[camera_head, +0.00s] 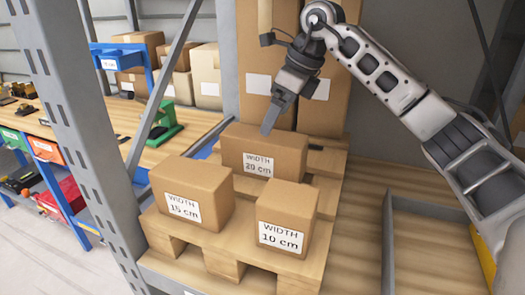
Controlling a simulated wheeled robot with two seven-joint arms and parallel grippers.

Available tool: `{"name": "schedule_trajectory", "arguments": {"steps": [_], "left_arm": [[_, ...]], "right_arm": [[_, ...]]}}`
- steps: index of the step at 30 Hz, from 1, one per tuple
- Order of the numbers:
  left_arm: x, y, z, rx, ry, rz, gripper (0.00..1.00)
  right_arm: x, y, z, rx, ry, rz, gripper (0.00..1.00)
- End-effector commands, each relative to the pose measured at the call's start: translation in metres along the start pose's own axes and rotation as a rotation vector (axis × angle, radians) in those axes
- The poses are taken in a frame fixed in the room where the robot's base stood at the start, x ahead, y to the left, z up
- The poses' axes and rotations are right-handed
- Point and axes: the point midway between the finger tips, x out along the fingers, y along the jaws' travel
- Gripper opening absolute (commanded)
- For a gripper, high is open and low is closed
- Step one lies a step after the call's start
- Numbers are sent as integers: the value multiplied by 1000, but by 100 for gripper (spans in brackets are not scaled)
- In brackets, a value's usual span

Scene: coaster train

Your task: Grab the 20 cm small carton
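The small carton labelled "WIDTH 20 cm" (285,150) lies on a wooden pallet on the shelf, behind the other two small cartons. My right gripper (268,128) comes in from the right and points down at this carton's top. Its fingertip overlaps the carton's top face in the picture; I cannot tell whether it touches. Only one finger shows clearly, so its opening cannot be told. My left gripper is not in view.
Cartons labelled 15 cm (192,192) and 10 cm (287,217) stand in front on the pallet (225,240). Tall cartons (325,105) stand behind. A grey perforated post (85,140) is at left. The shelf boards (355,240) at right are bare.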

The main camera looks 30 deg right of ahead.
Motion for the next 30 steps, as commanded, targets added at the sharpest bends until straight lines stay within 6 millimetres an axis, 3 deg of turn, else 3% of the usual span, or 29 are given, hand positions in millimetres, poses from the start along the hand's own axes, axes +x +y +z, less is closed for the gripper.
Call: {"name": "schedule_trajectory", "arguments": {"steps": [3,13,21,30], "left_arm": [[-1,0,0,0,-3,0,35],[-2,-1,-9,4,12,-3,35],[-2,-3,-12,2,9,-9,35],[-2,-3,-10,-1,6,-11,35]], "right_arm": [[23,1,0,-1,2,3,89],[50,2,0,-1,1,3,89],[88,3,0,1,0,2,89],[93,3,0,-1,-1,0,86]]}}
